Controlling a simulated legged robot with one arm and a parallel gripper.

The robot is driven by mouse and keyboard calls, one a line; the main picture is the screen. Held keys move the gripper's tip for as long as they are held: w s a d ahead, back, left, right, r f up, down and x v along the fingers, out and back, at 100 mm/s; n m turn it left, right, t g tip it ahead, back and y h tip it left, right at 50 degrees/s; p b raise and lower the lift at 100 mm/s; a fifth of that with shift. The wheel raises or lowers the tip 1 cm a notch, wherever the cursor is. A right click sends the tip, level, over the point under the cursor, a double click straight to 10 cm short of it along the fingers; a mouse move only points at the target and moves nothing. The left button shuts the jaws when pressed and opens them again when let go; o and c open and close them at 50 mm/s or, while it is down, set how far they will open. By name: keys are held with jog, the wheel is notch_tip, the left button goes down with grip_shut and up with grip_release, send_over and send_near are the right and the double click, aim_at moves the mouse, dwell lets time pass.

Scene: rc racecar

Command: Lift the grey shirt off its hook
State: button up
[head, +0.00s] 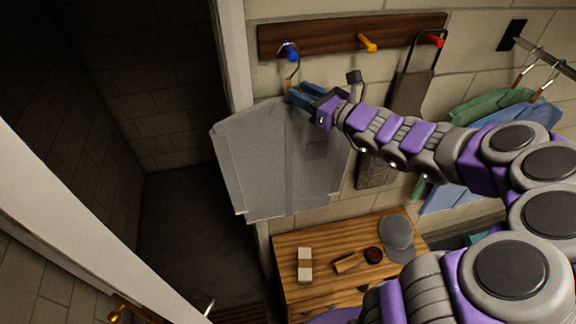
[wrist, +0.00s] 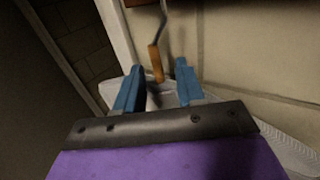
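The grey shirt (head: 272,160) hangs on a hanger from the blue hook (head: 289,50) at the left end of the wooden hook board. The hanger's metal crook runs down to an orange-brown neck, and this neck (wrist: 156,62) shows in the wrist view between and beyond my fingertips. My gripper (head: 300,92) is at the top of the shirt, just below the hook. Its two blue fingers (wrist: 157,84) stand apart on either side of the neck, with a gap showing. Pale shirt cloth (wrist: 170,100) shows behind the fingers. Contact with the hanger cannot be told.
The board (head: 330,36) also bears a yellow hook (head: 368,44) and a red hook (head: 434,40) with a brown bag (head: 411,92). Green and blue shirts (head: 490,105) hang at the right. A wooden dresser (head: 325,262) stands below. An open doorway (head: 180,190) lies left.

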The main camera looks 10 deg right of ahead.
jog(key=x, duration=0.3)
jog(key=shift+a+f, duration=0.2)
jog(key=shift+a, duration=0.1)
jog(key=shift+w+a, duration=0.35)
jog(key=shift+w, duration=0.2)
grip_shut()
dwell(0.8)
